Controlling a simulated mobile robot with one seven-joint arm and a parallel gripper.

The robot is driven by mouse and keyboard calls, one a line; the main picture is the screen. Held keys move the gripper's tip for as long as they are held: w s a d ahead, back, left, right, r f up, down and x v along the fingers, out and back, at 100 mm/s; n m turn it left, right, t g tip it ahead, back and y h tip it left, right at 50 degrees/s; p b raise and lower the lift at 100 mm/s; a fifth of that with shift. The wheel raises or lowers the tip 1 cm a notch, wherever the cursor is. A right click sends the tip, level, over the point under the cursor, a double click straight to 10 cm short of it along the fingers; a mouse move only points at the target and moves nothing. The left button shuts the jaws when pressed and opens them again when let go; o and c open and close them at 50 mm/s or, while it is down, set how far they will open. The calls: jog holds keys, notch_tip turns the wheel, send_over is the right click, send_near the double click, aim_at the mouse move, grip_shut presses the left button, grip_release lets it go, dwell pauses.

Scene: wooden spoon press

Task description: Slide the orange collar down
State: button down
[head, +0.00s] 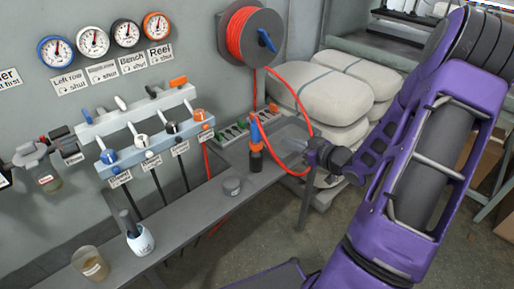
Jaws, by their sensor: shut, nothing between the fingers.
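The orange collar (200,116) sits at the right end of the lower row of fittings on the pale wall manifold (130,116). Blue, white and dark collars stand in the same row to its left. An orange lever handle (178,81) lies above it on the upper bar. My gripper (292,147) is shut and empty at the right, beyond the bench's right part, pointing left. It is well apart from the orange collar. Its fingertips are small and partly confused with the hose and tray behind.
A red hose (305,100) loops from the wall reel (250,37) close to my gripper. A blue-handled tool (256,146) stands upright between gripper and manifold. White sacks (340,85) stand behind.

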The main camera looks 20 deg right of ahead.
aim_at(258, 142)
jog(key=shift+s+a+r, duration=0.1)
jog(key=shift+s+a, duration=0.2)
jog(key=shift+a, duration=0.1)
jog(key=b+x, duration=0.1)
jog(key=x, duration=0.9)
jog(key=shift+a, duration=0.15)
notch_tip(258, 142, down, 3)
jog(key=shift+r, duration=0.25)
jog(key=shift+f, duration=0.65)
jog(key=shift+f+b, duration=0.1)
jog(key=shift+b, duration=0.2)
